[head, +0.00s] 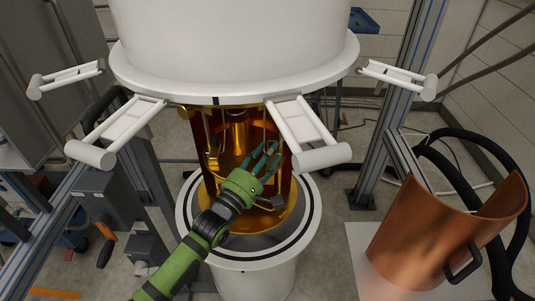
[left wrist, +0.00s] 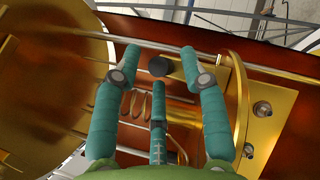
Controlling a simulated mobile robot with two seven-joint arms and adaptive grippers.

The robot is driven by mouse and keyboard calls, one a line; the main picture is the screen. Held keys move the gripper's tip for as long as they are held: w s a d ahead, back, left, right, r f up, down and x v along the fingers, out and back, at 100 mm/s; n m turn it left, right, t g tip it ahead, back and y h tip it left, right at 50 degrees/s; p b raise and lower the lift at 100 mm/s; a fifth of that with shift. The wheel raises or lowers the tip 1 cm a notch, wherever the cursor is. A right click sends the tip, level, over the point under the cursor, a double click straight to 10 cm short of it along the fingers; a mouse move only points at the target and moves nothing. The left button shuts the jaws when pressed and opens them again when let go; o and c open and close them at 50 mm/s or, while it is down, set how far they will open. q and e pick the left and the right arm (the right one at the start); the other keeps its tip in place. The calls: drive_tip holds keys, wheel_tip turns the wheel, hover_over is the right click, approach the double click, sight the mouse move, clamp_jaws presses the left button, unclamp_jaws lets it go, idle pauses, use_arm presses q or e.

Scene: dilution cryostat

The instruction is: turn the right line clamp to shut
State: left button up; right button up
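My left gripper (head: 265,160) reaches into the open front of the gold-coloured cryostat interior, below the white vessel. In the left wrist view its teal fingers (left wrist: 160,60) are spread apart and open. A dark round knob (left wrist: 158,67) shows between the fingertips, in front of a gold block (left wrist: 188,70) beside a thin metal line. This may be the right line clamp; I cannot tell for sure, nor whether a finger touches it. In the head view the fingers hide that spot. My right gripper is not in view.
A gold plate (left wrist: 50,85) and coiled tubing (left wrist: 142,108) lie close to the fingers. White hinged arms (head: 300,125) stick out around the vessel (head: 235,45). A copper shield (head: 425,240) stands at the right. Metal frame posts (head: 400,90) flank the cryostat.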

sight(269, 143)
use_arm(q)
clamp_jaws()
drive_tip(key=shift+r+p, duration=0.2)
drive_tip(key=shift+p, duration=0.4)
drive_tip(key=w+n+g+y+p, duration=0.1)
drive_tip(key=g+p, duration=0.1)
drive_tip(key=p, duration=0.3)
drive_tip(key=w+r+n+g+y+p, duration=0.1)
drive_tip(key=w+n+g+p, duration=0.1)
drive_tip(key=p, duration=0.4)
drive_tip(key=shift+d, duration=0.15)
drive_tip(key=shift+w+g+y+p, duration=0.15)
drive_tip(key=shift+g+y+p, duration=0.25)
drive_tip(key=shift+p, duration=0.35)
drive_tip(key=shift+w+f+n+p, duration=0.1)
drive_tip(key=shift+f+n+p, duration=0.15)
drive_tip(key=shift+n+p, duration=0.05)
drive_tip(key=shift+g, duration=0.3)
